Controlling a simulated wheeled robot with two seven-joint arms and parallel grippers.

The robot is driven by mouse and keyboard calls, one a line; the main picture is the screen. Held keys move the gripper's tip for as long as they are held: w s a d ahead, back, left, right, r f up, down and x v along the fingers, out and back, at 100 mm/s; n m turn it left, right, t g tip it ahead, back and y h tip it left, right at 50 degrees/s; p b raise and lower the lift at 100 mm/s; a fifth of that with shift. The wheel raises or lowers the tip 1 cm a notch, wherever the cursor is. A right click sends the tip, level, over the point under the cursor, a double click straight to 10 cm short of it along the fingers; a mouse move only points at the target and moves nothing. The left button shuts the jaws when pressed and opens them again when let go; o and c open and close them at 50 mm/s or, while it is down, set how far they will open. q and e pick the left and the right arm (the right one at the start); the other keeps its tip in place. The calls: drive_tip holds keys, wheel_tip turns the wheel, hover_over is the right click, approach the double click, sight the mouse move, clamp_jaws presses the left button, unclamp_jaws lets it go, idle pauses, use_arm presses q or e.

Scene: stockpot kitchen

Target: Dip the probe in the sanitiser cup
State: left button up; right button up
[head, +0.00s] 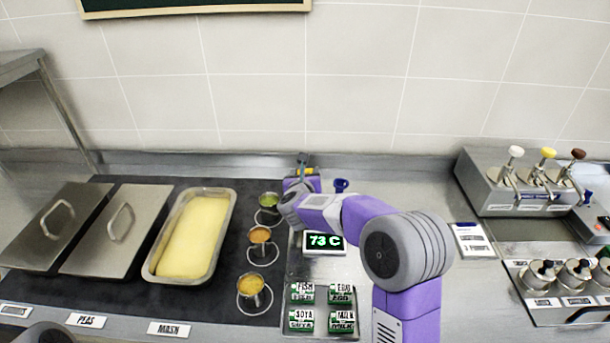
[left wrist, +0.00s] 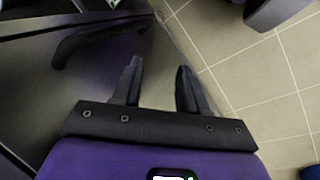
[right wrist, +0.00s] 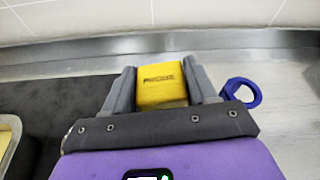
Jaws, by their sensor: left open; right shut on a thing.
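My right gripper (right wrist: 163,88) is shut on a yellow block (right wrist: 160,82) lettered PROBE, which sits between its fingers. In the head view my right gripper (head: 303,172) is at the back of the counter, mostly hidden by its own arm; a bit of yellow shows there. The probe's tip is not visible. A blue ring-shaped thing (right wrist: 241,93) stands just right of the gripper, apart from the block; it also shows in the head view (head: 341,186). I cannot tell whether it is the sanitiser cup. My left gripper (left wrist: 160,85) is open and empty, above the tiled floor beside a dark cabinet front.
A display (head: 325,242) reads 73 C, with several green labelled blocks (head: 322,306) in front. Three small sauce pots (head: 260,236), a mash tray (head: 158,270) and lidded pans stand left. A pump dispenser (head: 510,195) stands right.

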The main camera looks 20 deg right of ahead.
drive_tip(key=shift+r+p, duration=2.7)
drive_tip(key=shift+r, duration=1.8)
